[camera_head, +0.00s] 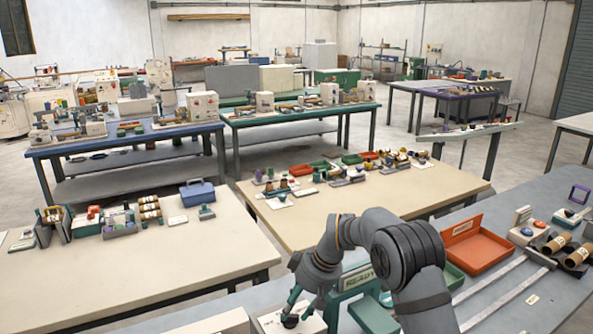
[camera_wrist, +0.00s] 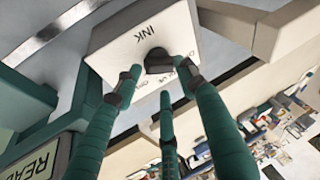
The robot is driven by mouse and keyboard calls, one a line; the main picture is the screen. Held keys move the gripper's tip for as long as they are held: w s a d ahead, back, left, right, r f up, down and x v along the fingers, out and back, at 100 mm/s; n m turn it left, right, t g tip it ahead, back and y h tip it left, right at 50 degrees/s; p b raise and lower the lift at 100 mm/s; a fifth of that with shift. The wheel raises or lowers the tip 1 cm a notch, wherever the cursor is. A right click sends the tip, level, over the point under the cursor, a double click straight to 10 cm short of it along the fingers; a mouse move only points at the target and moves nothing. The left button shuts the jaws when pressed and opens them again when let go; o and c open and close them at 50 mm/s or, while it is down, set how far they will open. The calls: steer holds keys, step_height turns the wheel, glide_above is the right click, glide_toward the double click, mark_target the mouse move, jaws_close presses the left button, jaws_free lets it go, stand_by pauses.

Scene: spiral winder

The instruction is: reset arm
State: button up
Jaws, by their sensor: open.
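My arm reaches down over the near grey bench. My gripper (camera_head: 302,300) is above a white block with a dark knob (camera_head: 289,321) at the bench's left part. In the wrist view my gripper (camera_wrist: 160,78) shows green fingers, spread open around the dark knob (camera_wrist: 159,60). The white block (camera_wrist: 112,42) carries the printed word INK. Whether the fingertips touch the knob I cannot tell. Nothing is seen held between them.
A green stand with a READY sign (camera_head: 358,278) is close to the right of my gripper. An orange tray (camera_head: 478,250) and cardboard rolls (camera_head: 577,258) lie farther right on the bench. Tan tables with small items stand beyond; the left tan table (camera_head: 150,265) has bare room in front.

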steer(key=n, duration=0.1)
steer(key=f+n+b, duration=0.1)
steer(key=n, duration=0.1)
steer(key=a+n, duration=0.1)
steer(key=shift+s+f+n, duration=0.2)
steer(key=shift+f+n, duration=0.1)
steer(key=shift+n, duration=0.1)
steer(key=shift+w+d+r+n, duration=0.1)
steer(key=shift+r+n, duration=0.05)
steer(key=shift+n, duration=0.15)
steer(key=shift+n+g+p, duration=0.35)
steer(key=shift+n+g, duration=0.25)
steer(key=shift+n, duration=0.8)
